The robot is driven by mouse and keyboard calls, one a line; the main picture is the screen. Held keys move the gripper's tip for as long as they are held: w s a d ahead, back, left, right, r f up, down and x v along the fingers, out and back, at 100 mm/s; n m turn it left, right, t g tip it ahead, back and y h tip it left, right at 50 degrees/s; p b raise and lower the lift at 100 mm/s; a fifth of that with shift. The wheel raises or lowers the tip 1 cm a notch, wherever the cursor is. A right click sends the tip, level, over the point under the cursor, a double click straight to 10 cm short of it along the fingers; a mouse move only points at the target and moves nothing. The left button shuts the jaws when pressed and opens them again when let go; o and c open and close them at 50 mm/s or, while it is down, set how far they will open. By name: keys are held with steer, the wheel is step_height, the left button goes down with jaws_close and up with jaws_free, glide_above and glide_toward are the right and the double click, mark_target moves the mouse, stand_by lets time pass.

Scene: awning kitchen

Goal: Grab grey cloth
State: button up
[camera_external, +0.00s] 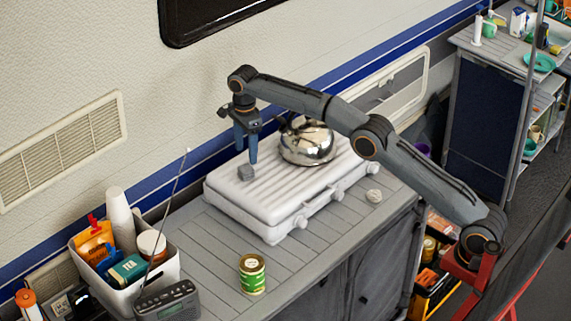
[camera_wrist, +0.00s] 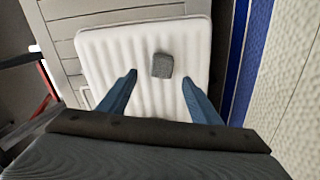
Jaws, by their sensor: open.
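The grey cloth (camera_external: 246,172) is a small grey block-like bundle on the white ridged top of the stove (camera_external: 267,222). It also shows in the wrist view (camera_wrist: 162,65), a little beyond my fingertips and between their lines. My gripper (camera_external: 246,150) points down above the stove, close to the cloth. In the wrist view my gripper (camera_wrist: 158,76) has its two blue fingers wide apart, with nothing between the tips. I cannot tell the exact height of the tips above the cloth.
A shiny kettle (camera_external: 307,142) stands on the stove right of my gripper. A green can (camera_external: 252,274), a radio (camera_external: 168,303) and a filled white bin (camera_external: 165,272) stand on the counter. The wall (camera_external: 110,60) is close behind.

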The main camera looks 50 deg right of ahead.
mark_target(247, 167)
steer(key=shift+f+p, duration=0.3)
steer(key=shift+f, duration=0.9)
steer(key=shift+w+d+f+p, duration=0.15)
steer(key=shift+f+p, duration=0.7)
steer(key=shift+f, duration=1.8)
steer(key=c, duration=1.1)
steer(key=shift+r, duration=0.1)
